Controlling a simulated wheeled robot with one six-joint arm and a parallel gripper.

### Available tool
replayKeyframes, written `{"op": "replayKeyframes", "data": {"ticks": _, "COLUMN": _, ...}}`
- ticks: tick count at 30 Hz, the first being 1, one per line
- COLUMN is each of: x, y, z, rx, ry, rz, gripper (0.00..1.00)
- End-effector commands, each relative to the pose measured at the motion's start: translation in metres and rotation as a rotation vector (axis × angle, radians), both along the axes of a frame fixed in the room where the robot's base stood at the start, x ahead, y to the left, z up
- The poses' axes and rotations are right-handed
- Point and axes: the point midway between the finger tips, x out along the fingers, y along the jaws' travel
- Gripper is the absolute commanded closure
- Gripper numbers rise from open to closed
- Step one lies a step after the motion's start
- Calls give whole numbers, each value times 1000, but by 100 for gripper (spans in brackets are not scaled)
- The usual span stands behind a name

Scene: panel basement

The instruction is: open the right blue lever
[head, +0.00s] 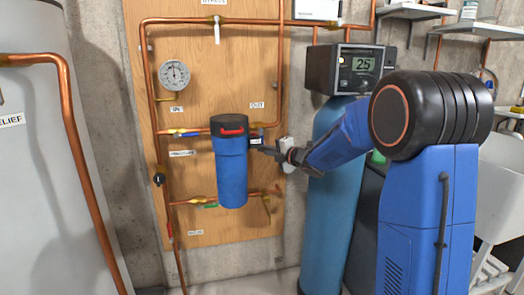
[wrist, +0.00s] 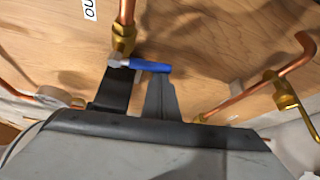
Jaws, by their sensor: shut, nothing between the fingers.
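The right blue lever (wrist: 150,66) shows in the wrist view, sticking out to the right from a brass valve (wrist: 122,45) on a vertical copper pipe. My gripper (wrist: 140,82) is just below it in that view, its two dark fingers pointing up toward the lever. The gripper is shut with nothing held. I cannot tell whether a fingertip touches the lever. In the head view my gripper (head: 262,149) is at the right side of the blue filter housing (head: 231,175), near its black cap. The right lever is hard to make out there.
Another blue lever (head: 185,134) sits left of the filter. A green lever (head: 211,205) is on the lower pipe. A pressure gauge (head: 174,75) hangs upper left. A blue tank (head: 330,160) with a display head (head: 350,68) stands behind my arm on the right.

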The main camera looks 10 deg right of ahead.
Motion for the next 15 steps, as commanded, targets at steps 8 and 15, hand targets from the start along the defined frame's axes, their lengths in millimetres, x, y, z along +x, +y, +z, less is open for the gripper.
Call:
{"op": "replayKeyframes", "data": {"ticks": 8, "x": 0, "y": -17, "z": 6, "rx": -233, "ry": -3, "rz": -1, "gripper": 100}}
{"op": "replayKeyframes", "data": {"ticks": 15, "x": 0, "y": -31, "z": 12, "rx": -462, "ry": -3, "rz": -1, "gripper": 100}}
